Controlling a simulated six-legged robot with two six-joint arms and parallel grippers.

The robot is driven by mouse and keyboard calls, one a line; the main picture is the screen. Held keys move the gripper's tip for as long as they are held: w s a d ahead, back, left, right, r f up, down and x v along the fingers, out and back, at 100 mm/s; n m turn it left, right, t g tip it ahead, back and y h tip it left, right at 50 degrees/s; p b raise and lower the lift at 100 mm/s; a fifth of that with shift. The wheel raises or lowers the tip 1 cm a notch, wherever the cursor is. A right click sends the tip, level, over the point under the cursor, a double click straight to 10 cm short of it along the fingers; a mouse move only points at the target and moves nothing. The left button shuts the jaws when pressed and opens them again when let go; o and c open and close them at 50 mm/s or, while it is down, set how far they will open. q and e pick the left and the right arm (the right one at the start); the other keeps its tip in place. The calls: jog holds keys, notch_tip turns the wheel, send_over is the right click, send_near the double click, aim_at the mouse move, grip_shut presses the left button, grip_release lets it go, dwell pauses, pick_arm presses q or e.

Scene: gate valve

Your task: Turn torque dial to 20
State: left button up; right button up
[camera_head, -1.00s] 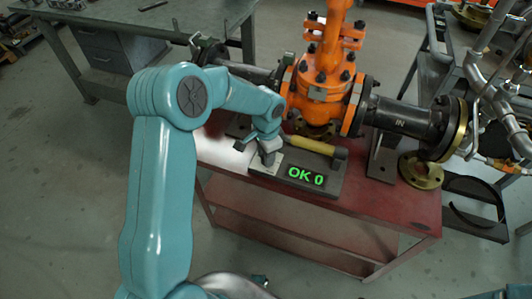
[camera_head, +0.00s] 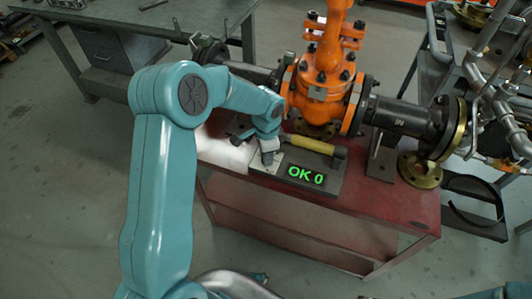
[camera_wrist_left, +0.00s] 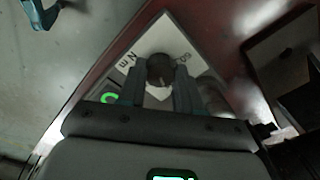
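The torque dial (camera_wrist_left: 160,70) is a dark round knob on a pale plate with "N m" lettering in the left wrist view. My left gripper (camera_wrist_left: 160,78) has one finger on each side of the knob, with no clear gap showing. In the head view my left gripper (camera_head: 268,151) reaches down onto the left end of the dark tool block; the knob is hidden there. A yellow-handled tool (camera_head: 312,144) lies along the block's back. My right gripper does not show.
The block rests on a red table (camera_head: 400,205). An orange gate valve (camera_head: 322,85) with dark flanged pipes stands just behind it. A loose brass flange (camera_head: 420,170) lies at the table's right. Metal pipework (camera_head: 490,85) stands at far right.

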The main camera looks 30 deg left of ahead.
pick_arm(q)
jog(key=o, duration=0.3)
jog(key=shift+w, duration=0.1)
jog(key=shift+o, duration=0.2)
notch_tip(320, 180, up, 16)
jog(key=p, duration=0.1)
jog(key=shift+d+r+p, duration=0.15)
jog(key=shift+r+p, duration=0.05)
jog(key=shift+p, duration=0.1)
jog(key=shift+s, duration=0.2)
